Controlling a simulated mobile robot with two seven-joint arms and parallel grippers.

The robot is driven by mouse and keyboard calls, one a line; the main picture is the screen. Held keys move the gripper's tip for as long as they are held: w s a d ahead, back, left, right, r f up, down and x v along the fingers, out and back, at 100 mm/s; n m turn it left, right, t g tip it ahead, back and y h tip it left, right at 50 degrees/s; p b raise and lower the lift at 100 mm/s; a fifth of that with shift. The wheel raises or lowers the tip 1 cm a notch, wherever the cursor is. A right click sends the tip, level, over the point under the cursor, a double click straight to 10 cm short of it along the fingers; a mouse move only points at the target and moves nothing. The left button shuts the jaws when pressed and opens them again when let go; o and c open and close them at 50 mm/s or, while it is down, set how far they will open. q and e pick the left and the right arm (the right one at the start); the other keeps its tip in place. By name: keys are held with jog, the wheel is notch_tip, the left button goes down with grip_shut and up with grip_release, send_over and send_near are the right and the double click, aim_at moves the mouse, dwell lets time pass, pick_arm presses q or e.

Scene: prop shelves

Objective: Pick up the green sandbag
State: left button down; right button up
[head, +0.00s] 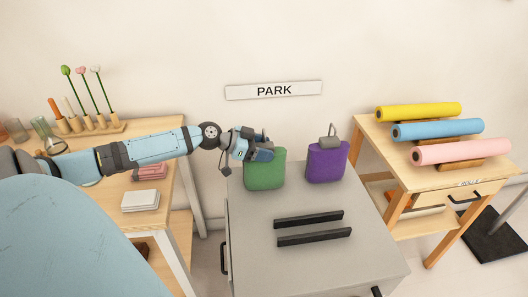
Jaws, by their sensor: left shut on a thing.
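The green sandbag (265,172) stands upright at the back left of the grey cabinet top (300,215). My left gripper (262,152) is at the upper part of the green sandbag and shut on it; the fingers cover its top and handle. The bag's base appears at the cabinet top, and I cannot tell whether it touches. A purple sandbag (326,162) with a grey handle stands to the right of the green one, apart from it. My right gripper is not in view.
Two black bars (310,229) lie at the front of the cabinet top. A wooden table (150,180) at left holds stacked cards and stemmed flowers. A wooden stand (430,180) at right holds yellow, blue and pink rolls. A PARK sign (274,90) is on the wall.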

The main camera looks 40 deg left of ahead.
pick_arm(q)
jog(key=shift+r, duration=0.25)
